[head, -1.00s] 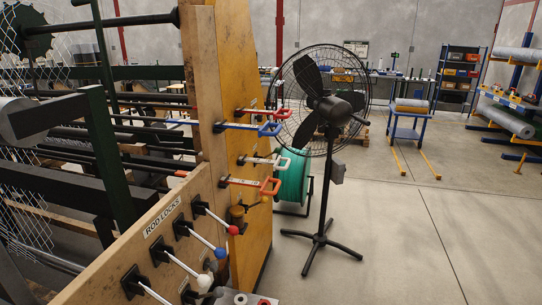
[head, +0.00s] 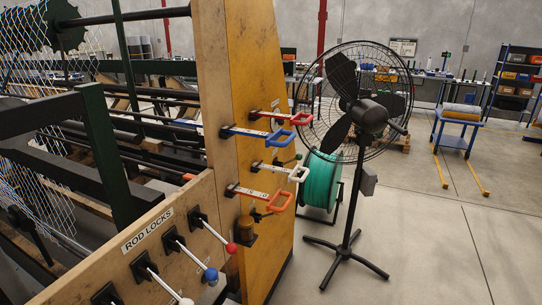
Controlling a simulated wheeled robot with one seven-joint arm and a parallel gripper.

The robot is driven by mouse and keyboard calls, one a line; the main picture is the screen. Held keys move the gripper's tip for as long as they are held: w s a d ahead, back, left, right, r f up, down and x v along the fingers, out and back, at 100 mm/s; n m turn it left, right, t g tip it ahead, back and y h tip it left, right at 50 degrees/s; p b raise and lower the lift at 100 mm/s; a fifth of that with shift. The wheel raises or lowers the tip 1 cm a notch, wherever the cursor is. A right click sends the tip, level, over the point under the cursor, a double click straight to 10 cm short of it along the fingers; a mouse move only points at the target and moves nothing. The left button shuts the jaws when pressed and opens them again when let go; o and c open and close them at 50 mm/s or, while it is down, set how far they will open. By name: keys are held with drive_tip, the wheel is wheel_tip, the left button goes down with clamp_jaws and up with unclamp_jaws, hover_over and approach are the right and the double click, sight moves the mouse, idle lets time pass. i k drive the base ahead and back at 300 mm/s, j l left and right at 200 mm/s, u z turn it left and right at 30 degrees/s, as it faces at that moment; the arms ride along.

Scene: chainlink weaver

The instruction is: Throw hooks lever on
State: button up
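Each has a small label, too small to read, so I cannot tell which is the hooks lever. All point outward at much the same slight angle. My gripper is not in view.
A lower panel marked ROD LOCKS (head: 148,230) carries ball-ended levers, red (head: 231,248), blue (head: 210,274) and white. A black standing fan (head: 352,150) and a green reel (head: 321,182) stand right of the post. Floor (head: 430,240) is clear at front right.

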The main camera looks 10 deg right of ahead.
sight(298, 157)
drive_tip(key=i+l+u, duration=0.3)
drive_tip(key=l+u, duration=0.15)
drive_tip(key=l, duration=0.15)
drive_tip(key=i+l+u, duration=0.2)
drive_tip(key=l+u, duration=0.25)
drive_tip(key=l, duration=0.15)
drive_tip(key=l+u, duration=0.45)
drive_tip(key=l, duration=0.25)
drive_tip(key=l+u, duration=0.45)
drive_tip(key=l, duration=0.3)
drive_tip(key=k+l+u, duration=0.1)
drive_tip(key=l+u, duration=0.35)
drive_tip(key=l, duration=0.25)
drive_tip(key=k+l+u, duration=0.25)
drive_tip(key=l+u, duration=0.2)
drive_tip(key=l, duration=0.15)
drive_tip(key=i+l+u, duration=0.1)
drive_tip(key=i+l, duration=0.3)
